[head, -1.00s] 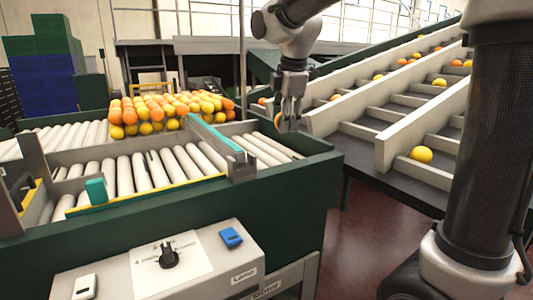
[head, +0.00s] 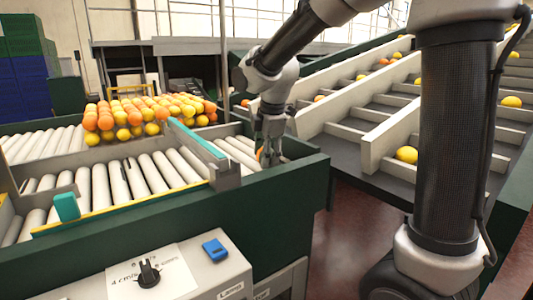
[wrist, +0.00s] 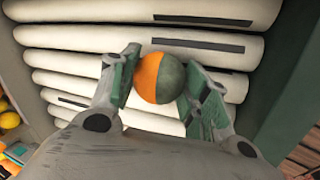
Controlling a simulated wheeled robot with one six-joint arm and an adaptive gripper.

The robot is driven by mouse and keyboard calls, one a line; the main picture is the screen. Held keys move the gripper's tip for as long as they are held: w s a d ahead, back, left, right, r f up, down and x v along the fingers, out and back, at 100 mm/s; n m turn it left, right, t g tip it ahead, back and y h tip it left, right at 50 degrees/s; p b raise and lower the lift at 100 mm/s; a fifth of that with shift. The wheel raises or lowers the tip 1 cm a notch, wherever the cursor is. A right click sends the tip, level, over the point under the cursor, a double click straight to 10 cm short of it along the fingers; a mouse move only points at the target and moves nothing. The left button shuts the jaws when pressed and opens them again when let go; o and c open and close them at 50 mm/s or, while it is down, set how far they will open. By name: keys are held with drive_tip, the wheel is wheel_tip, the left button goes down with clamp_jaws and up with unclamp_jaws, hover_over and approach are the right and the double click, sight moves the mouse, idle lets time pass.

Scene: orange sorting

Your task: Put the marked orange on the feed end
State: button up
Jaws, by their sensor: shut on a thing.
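My gripper (head: 272,158) is shut on the marked orange (wrist: 160,77). The orange is half bright orange and half dark grey-green, and it sits between the two fingers in the wrist view. In the head view only a sliver of the orange (head: 260,153) shows beside the fingers. The gripper points down over the white rollers (head: 236,148) at the right end of the roller bed, past the teal-topped divider (head: 195,138). The fruit is low over the rollers; whether it touches them I cannot tell.
A pile of oranges and yellow fruit (head: 140,115) lies on the rollers left of the divider. The dark green frame wall (head: 290,178) edges the bed on the right. A stepped incline (head: 385,118) with scattered fruit rises at right. A control box (head: 165,270) stands in front.

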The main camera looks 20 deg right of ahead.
drive_tip(key=o, duration=1)
drive_tip(key=shift+f, duration=0.1)
drive_tip(key=v, duration=1.2)
drive_tip(key=s+d+f+m, duration=0.2)
drive_tip(key=s+d+m, duration=0.3)
drive_tip(key=s+m, duration=0.1)
drive_tip(key=s+d+f+m, duration=0.3)
drive_tip(key=s+d+m, duration=0.2)
drive_tip(key=s, duration=0.4)
drive_tip(key=s+d+f+m+t, duration=0.1)
drive_tip(key=s+d+f+m, duration=0.2)
drive_tip(key=s+m, duration=0.4)
drive_tip(key=shift+s+d+f+m, duration=0.1)
drive_tip(key=shift+s+d+m, duration=0.3)
drive_tip(key=shift+d, duration=0.5)
